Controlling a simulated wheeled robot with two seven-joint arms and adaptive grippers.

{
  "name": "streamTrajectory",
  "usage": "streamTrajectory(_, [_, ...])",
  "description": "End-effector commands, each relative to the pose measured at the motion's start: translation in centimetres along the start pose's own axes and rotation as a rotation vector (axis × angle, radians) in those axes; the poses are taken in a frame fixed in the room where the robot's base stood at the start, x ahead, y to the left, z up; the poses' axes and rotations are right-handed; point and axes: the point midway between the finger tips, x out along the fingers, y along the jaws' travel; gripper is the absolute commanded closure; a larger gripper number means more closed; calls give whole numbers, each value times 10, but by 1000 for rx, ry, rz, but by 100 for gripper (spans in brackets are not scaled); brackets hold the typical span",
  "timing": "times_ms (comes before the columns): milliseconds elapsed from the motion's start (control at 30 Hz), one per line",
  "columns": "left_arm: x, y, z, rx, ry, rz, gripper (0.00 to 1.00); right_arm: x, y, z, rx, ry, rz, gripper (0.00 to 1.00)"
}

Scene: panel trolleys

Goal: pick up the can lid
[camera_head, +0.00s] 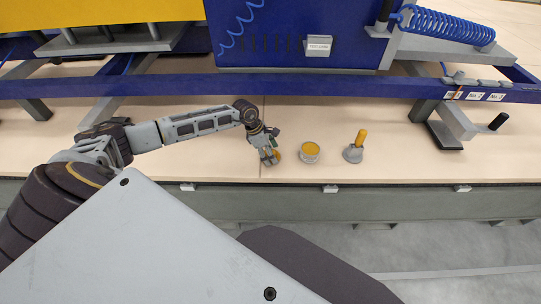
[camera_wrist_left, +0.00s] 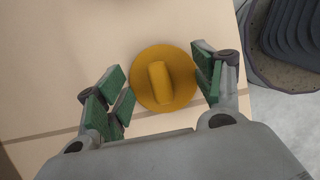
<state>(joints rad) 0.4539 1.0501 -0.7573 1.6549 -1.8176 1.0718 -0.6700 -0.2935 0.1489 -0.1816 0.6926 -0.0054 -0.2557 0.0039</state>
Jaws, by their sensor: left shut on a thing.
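The can lid (camera_wrist_left: 165,79) is a round yellow disc with a raised bar across its middle. In the left wrist view it sits between the green-padded fingers of my left gripper (camera_wrist_left: 160,85), which is shut on it. In the head view my left gripper (camera_head: 270,152) is low over the tabletop near its front edge, with a bit of the yellow lid (camera_head: 277,156) showing beside the fingers. An open can (camera_head: 310,152) with yellow contents stands just to the right of it. My right gripper is not in view.
A grey cone-shaped tool with a yellow handle (camera_head: 357,146) stands right of the can. A blue rail (camera_head: 270,86) and a blue panel frame cross behind the tabletop (camera_head: 230,172). A grey table edge runs along the front. The tabletop left of my gripper is clear.

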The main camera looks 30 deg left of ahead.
Motion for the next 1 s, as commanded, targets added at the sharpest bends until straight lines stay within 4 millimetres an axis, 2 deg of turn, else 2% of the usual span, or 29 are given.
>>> streamTrajectory(133, [-2, 0, 1, 0, 0, 0, 56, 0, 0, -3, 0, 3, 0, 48])
streamTrajectory(167, [-3, 0, 1, 0, 0, 0, 61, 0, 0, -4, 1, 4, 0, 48])
streamTrajectory(200, [-5, 0, 2, 0, 0, 0, 70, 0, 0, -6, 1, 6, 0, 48])
streamTrajectory(267, [-8, 0, 3, 0, 0, 0, 100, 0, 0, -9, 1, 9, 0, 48])
streamTrajectory(600, [-49, 1, 20, 1, 0, 3, 100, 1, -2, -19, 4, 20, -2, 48])
streamTrajectory(800, [-75, 1, 31, 1, 1, 2, 100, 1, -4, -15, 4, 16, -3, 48])
streamTrajectory(1000, [-90, 0, 37, 0, 0, 1, 100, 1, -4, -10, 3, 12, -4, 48])
